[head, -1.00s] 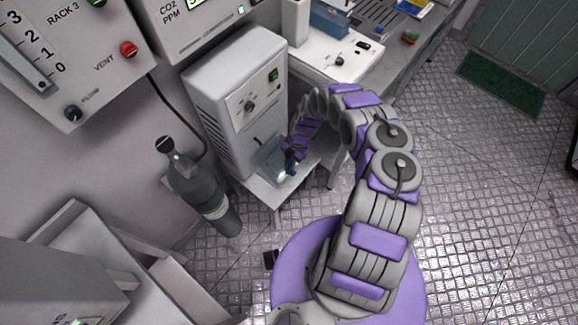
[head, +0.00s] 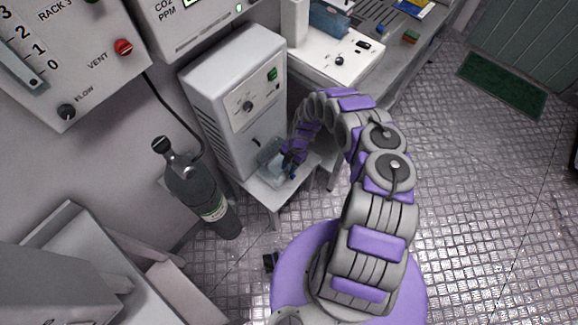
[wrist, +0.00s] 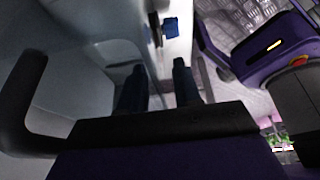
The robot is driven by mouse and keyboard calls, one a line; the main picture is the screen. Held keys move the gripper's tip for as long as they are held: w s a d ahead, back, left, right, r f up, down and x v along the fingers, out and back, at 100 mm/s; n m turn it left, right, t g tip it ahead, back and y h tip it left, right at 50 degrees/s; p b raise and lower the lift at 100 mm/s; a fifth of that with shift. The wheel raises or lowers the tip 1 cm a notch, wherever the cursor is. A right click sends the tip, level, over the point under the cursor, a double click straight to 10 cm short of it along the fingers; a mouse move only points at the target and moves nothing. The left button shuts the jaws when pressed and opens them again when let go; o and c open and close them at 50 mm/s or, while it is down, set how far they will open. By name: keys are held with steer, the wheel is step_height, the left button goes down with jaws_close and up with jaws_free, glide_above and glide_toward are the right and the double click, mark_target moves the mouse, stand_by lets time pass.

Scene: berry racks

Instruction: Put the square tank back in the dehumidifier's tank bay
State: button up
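The dehumidifier (head: 212,82) is a pale grey box with a dial and a green switch. The square tank (head: 270,157) is a clear box at its lower front, on the low white stand. My gripper (head: 291,168) is low at the tank's right side, overlapping part of it. Whether they touch is unclear, and so is how deep the tank sits in the bay. In the wrist view, the two dark fingers of my gripper (wrist: 159,75) stand apart with nothing clearly between them. A large pale translucent surface fills the left there; it may be the tank.
The low white stand (head: 268,198) carries the dehumidifier. A dark gas cylinder (head: 197,190) stands left of it. A bench with a white device (head: 325,55) is behind right. A small blue part (wrist: 170,28) shows beyond the fingers. The metal floor at right is clear.

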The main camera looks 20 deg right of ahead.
steer(key=p+v, duration=0.3)
steer(key=v, duration=0.9)
steer(key=shift+p, duration=0.35)
